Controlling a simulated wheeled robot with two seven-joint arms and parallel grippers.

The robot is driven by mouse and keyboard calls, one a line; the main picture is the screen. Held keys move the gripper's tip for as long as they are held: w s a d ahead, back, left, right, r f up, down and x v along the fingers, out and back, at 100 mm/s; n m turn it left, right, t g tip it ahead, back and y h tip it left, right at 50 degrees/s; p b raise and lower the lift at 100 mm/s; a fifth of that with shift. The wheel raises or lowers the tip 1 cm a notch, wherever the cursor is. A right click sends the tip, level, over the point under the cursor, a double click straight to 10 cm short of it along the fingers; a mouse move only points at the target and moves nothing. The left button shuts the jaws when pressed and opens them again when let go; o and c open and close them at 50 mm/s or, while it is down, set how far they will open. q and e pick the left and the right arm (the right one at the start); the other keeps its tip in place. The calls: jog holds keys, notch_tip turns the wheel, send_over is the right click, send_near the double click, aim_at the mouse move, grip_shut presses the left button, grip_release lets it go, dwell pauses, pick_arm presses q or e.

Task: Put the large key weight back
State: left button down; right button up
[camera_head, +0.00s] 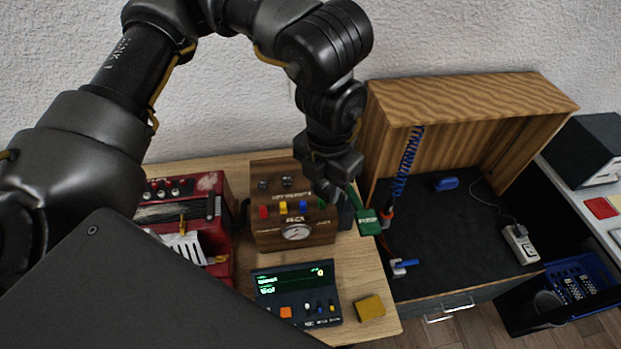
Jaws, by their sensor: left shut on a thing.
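My left gripper (342,190) reaches down from above, over the right end of a brown wooden box with a dial (294,232). It is shut on a green piece (367,221), which slants down to the right beside the box. The green piece has a broad lower end with small pale marking. The jaws hide its upper part. I cannot tell for sure whether it is the large key weight. A small mustard-yellow block (370,307) lies flat at the table's front right. My right gripper is not in view.
A red device (218,268) stands left of the box, and a dark console with a green display (297,292) in front. To the right are an open wooden cabinet (470,98), a blue coiled cable (404,165), a white power strip (520,243) and a blue crate (575,268).

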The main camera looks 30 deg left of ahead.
pick_arm(q)
jog(key=shift+s+d+r+n, duration=0.1)
jog(key=shift+s+r+n, duration=0.05)
jog(key=shift+n, duration=0.35)
jog(key=shift+w, duration=0.2)
jog(key=w+a+f+p, duration=0.1)
jog(key=w+a+f, duration=0.1)
jog(key=w+f, duration=0.1)
jog(key=w+a+f+p, duration=0.1)
jog(key=w+a+f, duration=0.2)
jog(key=w+a+f+p, duration=0.2)
jog(key=w+a, duration=0.1)
jog(key=shift+w+f, duration=0.4)
jog(key=shift+w+a+f, duration=0.35)
jog(key=shift+a+f, duration=0.05)
jog(key=shift+f, duration=0.2)
notch_tip(320, 180, down, 3)
jog(key=shift+r+p, duration=0.1)
jog(key=shift+p, duration=0.55)
